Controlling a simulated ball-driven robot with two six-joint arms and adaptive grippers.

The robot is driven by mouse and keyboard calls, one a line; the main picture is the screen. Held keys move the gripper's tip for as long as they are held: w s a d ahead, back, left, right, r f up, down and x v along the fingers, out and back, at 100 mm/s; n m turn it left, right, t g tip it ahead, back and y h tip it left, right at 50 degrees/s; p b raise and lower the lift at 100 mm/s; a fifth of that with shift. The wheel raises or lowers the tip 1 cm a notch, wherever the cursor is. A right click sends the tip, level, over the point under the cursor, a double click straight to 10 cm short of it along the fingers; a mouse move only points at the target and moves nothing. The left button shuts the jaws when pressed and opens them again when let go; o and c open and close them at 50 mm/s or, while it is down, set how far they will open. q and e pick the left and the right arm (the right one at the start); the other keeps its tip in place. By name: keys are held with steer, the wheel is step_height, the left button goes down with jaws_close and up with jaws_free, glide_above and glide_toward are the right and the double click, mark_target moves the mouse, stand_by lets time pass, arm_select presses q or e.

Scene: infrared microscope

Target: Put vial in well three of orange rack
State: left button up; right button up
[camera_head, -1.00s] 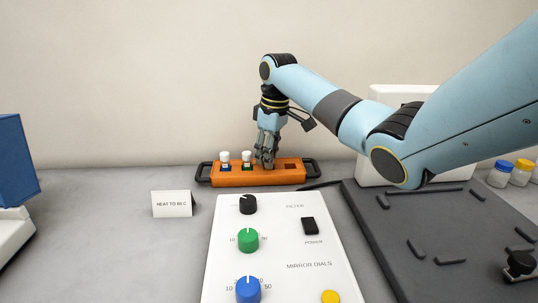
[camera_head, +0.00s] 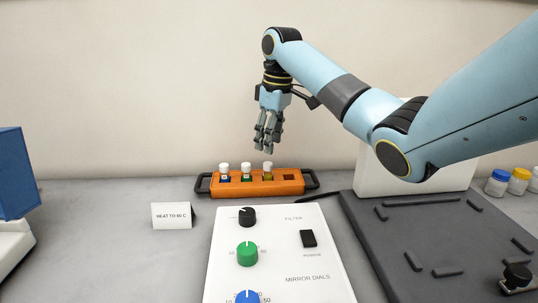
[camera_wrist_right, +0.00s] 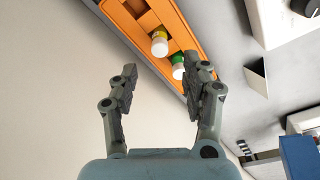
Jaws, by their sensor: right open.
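The orange rack (camera_head: 285,188) sits at the back of the table, with a row of wells. Three white-capped vials stand upright in it: one with blue at left (camera_head: 224,174), one with green (camera_head: 246,174) and a yellow one (camera_head: 268,173) in the third well from the left. The well at the right end (camera_head: 289,178) is empty. My right gripper (camera_head: 267,149) is open and empty above the yellow vial, clear of its cap. In the right wrist view, the yellow vial (camera_wrist_right: 159,44) and green vial (camera_wrist_right: 178,68) show beyond the open fingers. My left gripper is out of view.
A white panel (camera_head: 285,240) with dials is in front of the rack. A small sign (camera_head: 171,216) stands left of it. A dark plate (camera_head: 440,230) lies at right, with capped jars (camera_head: 518,182) behind. A blue block (camera_head: 10,172) is at far left.

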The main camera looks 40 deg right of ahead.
steer(key=r, duration=0.4)
steer(key=shift+s, duration=0.25)
steer(key=shift+f, duration=0.1)
